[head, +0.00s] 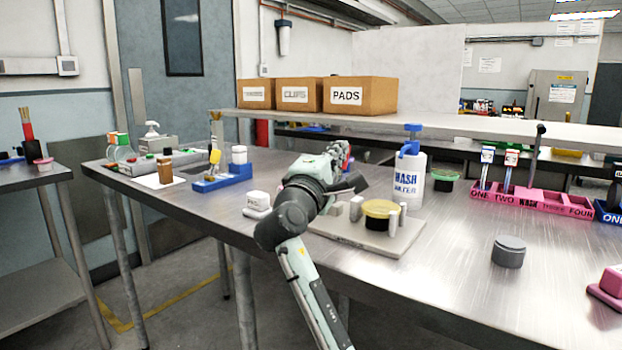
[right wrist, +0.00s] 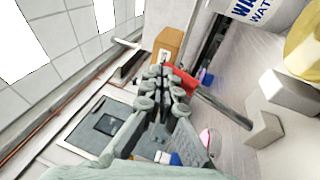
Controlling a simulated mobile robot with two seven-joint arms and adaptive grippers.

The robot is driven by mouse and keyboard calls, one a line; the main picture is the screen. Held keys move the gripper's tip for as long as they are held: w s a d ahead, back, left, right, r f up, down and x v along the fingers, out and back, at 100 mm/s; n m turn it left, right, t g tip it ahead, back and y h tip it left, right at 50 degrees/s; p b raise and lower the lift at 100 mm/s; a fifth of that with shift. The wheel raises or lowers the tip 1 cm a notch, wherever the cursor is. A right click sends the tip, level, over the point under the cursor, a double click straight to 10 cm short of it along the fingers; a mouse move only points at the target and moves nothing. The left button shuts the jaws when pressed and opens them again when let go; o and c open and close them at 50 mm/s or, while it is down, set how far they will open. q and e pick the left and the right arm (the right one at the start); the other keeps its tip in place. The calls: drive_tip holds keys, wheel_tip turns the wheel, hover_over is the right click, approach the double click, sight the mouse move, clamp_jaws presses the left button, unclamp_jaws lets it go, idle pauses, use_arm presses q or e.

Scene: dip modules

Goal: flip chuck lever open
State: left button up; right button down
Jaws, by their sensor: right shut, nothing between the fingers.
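The chuck fixture is a pale plate (head: 395,240) carrying a yellow-topped round part (head: 381,208) between light grey jaw blocks; its yellow top also shows at the right edge of the right wrist view (right wrist: 305,50). A grey rod with a red end (right wrist: 186,78), which looks like the chuck lever, rises beside the blocks in the right wrist view. My right gripper (head: 338,158) is above the back left of the fixture, shut and empty. In the right wrist view its fingertips (right wrist: 168,88) are close against the red end; contact is unclear. My left gripper is not in view.
A wash water bottle (head: 410,180) stands close behind the fixture. A white block (head: 257,201) lies to its left, and a grey cylinder (head: 508,252) to its right. A pink rack (head: 530,198) is farther right.

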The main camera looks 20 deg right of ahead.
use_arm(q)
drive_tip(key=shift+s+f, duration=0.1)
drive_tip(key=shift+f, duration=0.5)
use_arm(e)
drive_tip(key=shift+w+d+f, duration=0.1)
drive_tip(key=shift+w+d, duration=0.4)
drive_tip(key=shift+d, duration=0.1)
use_arm(q)
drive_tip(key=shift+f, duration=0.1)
drive_tip(key=shift+p, duration=0.3)
